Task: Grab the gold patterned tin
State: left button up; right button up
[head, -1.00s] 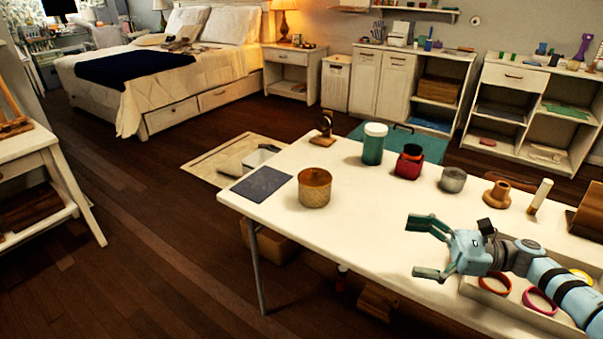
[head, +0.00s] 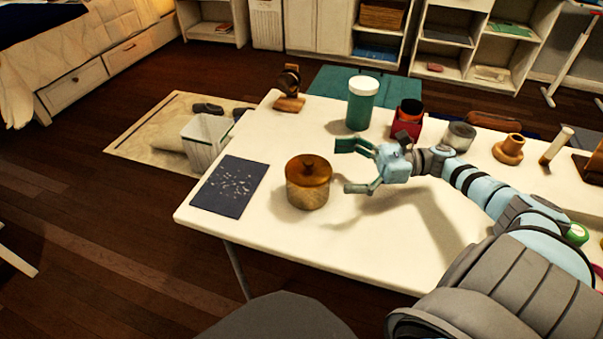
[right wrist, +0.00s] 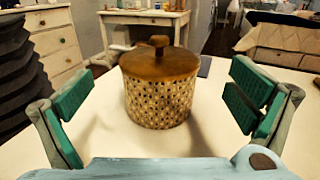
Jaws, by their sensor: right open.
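The gold patterned tin (head: 307,194) stands upright on the white table, with a brown knobbed lid on top. In the right wrist view the tin (right wrist: 158,103) sits between and beyond the two green finger pads, with space on both sides. My right gripper (head: 347,167) is open and empty, just to the right of the tin in the head view, its fingers pointing at it. It also shows in the right wrist view (right wrist: 160,110). My left gripper is in neither current view.
A dark speckled mat (head: 230,186) lies left of the tin on the white table (head: 290,248). A green jar with a white lid (head: 361,105), a red container (head: 407,119) and a grey tin (head: 459,137) stand behind my right arm. The table's front edge is clear.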

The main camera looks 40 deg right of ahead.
aim_at(308, 179)
jog(key=f, duration=0.1)
jog(key=f+b, duration=0.1)
jog(key=f, duration=0.2)
jog(key=shift+a+f, duration=0.1)
jog(key=shift+a, duration=0.2)
jog(key=x, duration=0.7)
jog(key=shift+w, duration=0.15)
jog(key=shift+d, duration=0.1)
jog(key=c, duration=1.8)
jog(key=shift+o, duration=0.2)
jog(key=shift+r, duration=0.3)
